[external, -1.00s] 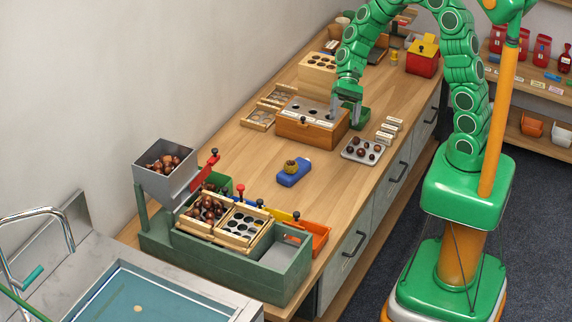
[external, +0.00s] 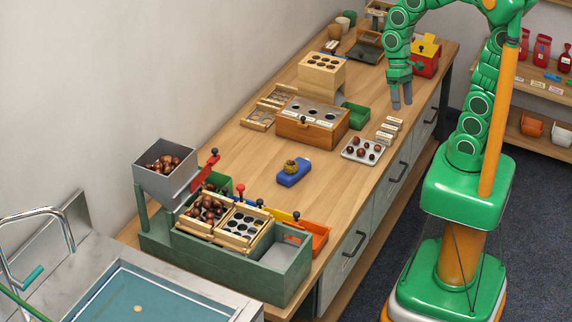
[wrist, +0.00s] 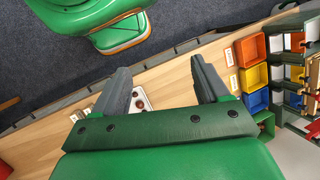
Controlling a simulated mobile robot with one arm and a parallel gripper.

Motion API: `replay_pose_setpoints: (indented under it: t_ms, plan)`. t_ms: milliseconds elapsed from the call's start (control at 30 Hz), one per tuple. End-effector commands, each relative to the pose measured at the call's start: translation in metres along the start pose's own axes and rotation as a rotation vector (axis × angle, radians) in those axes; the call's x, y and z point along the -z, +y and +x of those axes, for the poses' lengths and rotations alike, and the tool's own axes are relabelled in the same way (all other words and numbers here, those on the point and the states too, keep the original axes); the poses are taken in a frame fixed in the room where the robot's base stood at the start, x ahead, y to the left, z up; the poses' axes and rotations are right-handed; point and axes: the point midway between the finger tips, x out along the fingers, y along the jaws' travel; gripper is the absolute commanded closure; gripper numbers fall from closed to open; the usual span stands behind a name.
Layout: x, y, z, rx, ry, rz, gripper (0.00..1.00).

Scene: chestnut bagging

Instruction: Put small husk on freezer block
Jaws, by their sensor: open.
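The blue freezer block (external: 294,177) lies on the wooden counter, left of the middle. A small, round, olive-brown husk (external: 290,165) rests on top of it. My gripper (external: 401,107) hangs over the right edge of the counter, well apart from the block and the husk. In the wrist view its two grey fingers (wrist: 160,64) are spread wide with nothing between them. The block and husk cannot be made out in the wrist view.
The green sorting station (external: 255,277) with a hopper (external: 150,178) is in front. Counter around the block is clear.

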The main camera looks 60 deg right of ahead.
Motion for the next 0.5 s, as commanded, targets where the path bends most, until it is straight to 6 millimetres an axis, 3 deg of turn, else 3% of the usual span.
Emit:
replay_pose_setpoints:
  t_ms: [300, 500]
  plan:
    - [-0.044, 0.044, -0.013, -0.171, 0.091, -0.1, 0.26]
    - [-0.063, 0.067, -0.021, -0.253, 0.133, -0.131, 0.26]
